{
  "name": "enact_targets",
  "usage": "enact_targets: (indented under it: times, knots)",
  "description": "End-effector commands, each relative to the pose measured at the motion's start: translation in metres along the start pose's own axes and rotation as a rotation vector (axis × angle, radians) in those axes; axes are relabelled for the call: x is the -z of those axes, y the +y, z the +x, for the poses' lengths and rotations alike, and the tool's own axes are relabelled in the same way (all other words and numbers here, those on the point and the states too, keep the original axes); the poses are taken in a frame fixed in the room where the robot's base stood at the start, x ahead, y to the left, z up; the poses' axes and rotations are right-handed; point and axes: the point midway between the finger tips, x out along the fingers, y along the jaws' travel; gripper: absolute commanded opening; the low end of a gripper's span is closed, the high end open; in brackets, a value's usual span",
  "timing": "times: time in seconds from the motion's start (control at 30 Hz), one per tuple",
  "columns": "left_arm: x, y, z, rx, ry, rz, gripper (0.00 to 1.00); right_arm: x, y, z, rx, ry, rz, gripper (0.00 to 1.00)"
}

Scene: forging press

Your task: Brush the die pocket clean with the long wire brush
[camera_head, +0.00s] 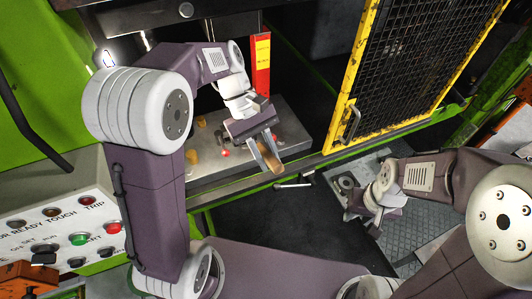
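My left gripper (267,158) hangs over the front of the grey die block (289,134) in the press. A tan, handle-like piece (269,161) shows at its fingers; I cannot tell whether it is gripped. The die pocket is not clearly visible; the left wrist covers part of the block. My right gripper (361,220) is low, beside a grey plate with a round part (346,184). Its fingers look apart with nothing visible between them. I cannot make out the long wire brush for certain.
A yellow-framed mesh guard (345,95) stands right of the die block. A red post (261,62) rises behind it. A button panel (62,222) is at lower left. Dark floor lies between the arms.

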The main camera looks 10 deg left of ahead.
Motion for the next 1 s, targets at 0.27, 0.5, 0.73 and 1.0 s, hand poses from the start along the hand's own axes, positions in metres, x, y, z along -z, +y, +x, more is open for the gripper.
enact_targets:
  times: [0.27, 0.5, 0.73, 1.0]
  knots:
    - [0.0, 0.0, 0.0, -0.001, 0.001, 0.0, 0.0, 0.0, 0.0, 0.0, 0.0, 0.0, 0.0, 0.36]
    - [0.006, 0.001, -0.005, 0.0, 0.0, -0.001, 0.0, 0.001, 0.0, -0.009, 0.0, 0.0, 0.0, 0.36]
    - [0.014, 0.001, -0.007, 0.0, 0.001, 0.0, 0.0, 0.001, 0.0, -0.012, 0.0, 0.0, 0.0, 0.36]
    - [0.013, 0.001, -0.006, 0.0, 0.0, 0.0, 0.0, 0.001, 0.0, -0.012, 0.0, 0.0, 0.0, 0.36]
